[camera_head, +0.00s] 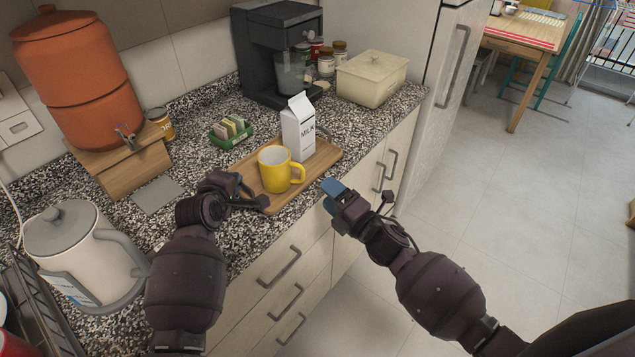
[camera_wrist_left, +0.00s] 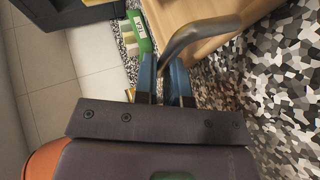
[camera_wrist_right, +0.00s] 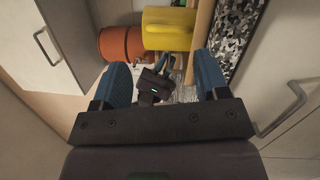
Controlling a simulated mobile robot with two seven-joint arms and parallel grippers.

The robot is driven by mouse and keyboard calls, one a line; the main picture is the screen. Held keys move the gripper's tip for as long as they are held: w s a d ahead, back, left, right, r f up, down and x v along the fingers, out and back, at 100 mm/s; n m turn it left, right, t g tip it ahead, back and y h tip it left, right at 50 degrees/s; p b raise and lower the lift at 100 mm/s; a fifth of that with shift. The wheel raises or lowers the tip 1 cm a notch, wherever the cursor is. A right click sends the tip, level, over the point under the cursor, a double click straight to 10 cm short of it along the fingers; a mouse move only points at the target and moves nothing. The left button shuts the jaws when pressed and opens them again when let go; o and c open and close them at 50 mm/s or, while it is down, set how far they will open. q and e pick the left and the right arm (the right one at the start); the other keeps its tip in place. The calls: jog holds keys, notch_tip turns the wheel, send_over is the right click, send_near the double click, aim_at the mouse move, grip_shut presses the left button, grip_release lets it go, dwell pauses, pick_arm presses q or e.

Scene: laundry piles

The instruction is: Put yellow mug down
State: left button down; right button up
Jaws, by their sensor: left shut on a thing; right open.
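The yellow mug (camera_head: 272,172) stands upright on a wooden tray (camera_head: 318,163) on the counter, its handle toward the right. It also shows in the right wrist view (camera_wrist_right: 168,28). My left gripper (camera_head: 238,190) is at the tray's near-left end, shut on the dark tray handle (camera_wrist_left: 203,32), which passes between its fingers in the left wrist view. My right gripper (camera_head: 335,192) is open and empty, in front of the counter edge, to the right of the mug and apart from it. A white milk carton (camera_head: 298,127) stands on the tray behind the mug.
A green box of packets (camera_head: 231,132) sits behind the tray. A kettle (camera_head: 82,245) stands at the near left, an orange dispenser (camera_head: 78,75) at the back left. A coffee machine (camera_head: 270,50) and a cream box (camera_head: 371,78) stand behind. Counter to the tray's left is mostly clear.

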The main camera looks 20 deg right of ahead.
pick_arm(q)
jog(key=shift+f, duration=0.1)
pick_arm(e)
jog(key=s+d+f+m+g+h, duration=0.1)
jog(key=s+d+f+m+h, duration=0.2)
jog(key=s+m, duration=0.5)
jog(key=s+d+f+m+g+h, duration=0.2)
jog(key=s+d+f+m+h, duration=0.1)
jog(key=s+f+m, duration=0.3)
jog(key=s+d+f+m+g+h, duration=0.2)
jog(key=s+d+f+m+h, duration=0.1)
jog(key=s+m, duration=0.7)
jog(key=shift+d+f+m, duration=0.3)
jog(key=shift+d+f, duration=0.3)
jog(key=shift+f, duration=0.05)
pick_arm(q)
jog(key=c, duration=1.1)
grip_release()
jog(key=shift+a, duration=0.1)
jog(key=shift+s, duration=0.1)
